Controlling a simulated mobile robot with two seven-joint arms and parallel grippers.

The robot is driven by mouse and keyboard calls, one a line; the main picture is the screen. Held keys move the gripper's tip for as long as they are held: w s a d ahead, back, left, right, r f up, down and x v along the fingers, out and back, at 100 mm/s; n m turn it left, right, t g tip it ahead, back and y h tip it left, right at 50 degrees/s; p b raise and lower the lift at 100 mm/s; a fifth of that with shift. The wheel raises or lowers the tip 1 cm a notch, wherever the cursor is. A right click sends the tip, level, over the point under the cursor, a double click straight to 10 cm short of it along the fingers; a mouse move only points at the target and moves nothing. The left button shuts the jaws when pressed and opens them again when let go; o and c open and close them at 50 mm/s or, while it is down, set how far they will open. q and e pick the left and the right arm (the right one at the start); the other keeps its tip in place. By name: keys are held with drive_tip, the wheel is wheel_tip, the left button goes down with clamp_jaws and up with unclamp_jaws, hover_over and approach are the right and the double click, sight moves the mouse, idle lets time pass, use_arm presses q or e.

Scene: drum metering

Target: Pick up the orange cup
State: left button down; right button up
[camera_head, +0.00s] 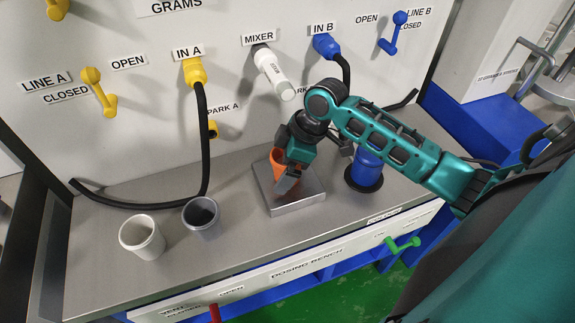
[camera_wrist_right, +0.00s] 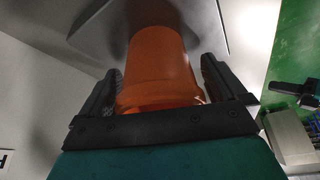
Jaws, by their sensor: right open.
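The orange cup (camera_head: 277,156) stands on a square metal plate (camera_head: 299,205) on the bench in the head view, partly hidden behind my right gripper. In the right wrist view the orange cup (camera_wrist_right: 158,70) fills the space between the two dark fingers of my right gripper (camera_wrist_right: 160,85). The fingers are on either side of the cup, with a small gap visible by the right finger. My right gripper (camera_head: 288,180) is open around the cup in the head view. My left gripper is not in view.
A white cup (camera_head: 142,238) and a grey cup with dark contents (camera_head: 201,216) stand left of the plate. A blue container (camera_head: 366,172) stands right of it, by my right arm. The white mixer nozzle (camera_head: 274,72) and black hoses (camera_head: 201,140) are behind.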

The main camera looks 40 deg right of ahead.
drive_tip(key=shift+c, duration=0.4)
drive_tip(key=shift+r, duration=0.1)
drive_tip(key=c, duration=1.1)
